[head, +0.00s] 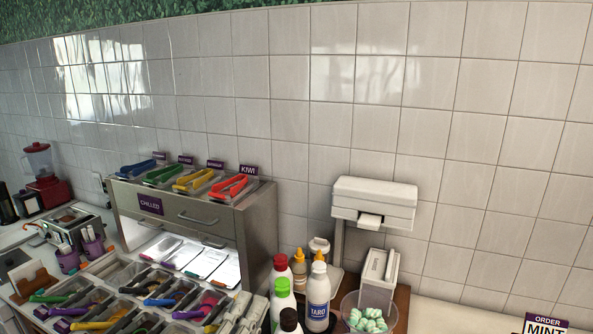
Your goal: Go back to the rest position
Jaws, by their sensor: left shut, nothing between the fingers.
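My left gripper (241,306) shows at the bottom edge, pale grey, shut and empty, in front of the right end of the topping trays (120,281). Most of it is cut off by the frame. My right gripper is not in view. No topping or tool is held.
A grey chilled cabinet (255,222) with coloured tongs on top stands behind the trays. Bottles (318,297) and a clear tub of mint-green pieces (345,318) stand close to the right of my gripper. A white dispenser (374,196) rises behind them.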

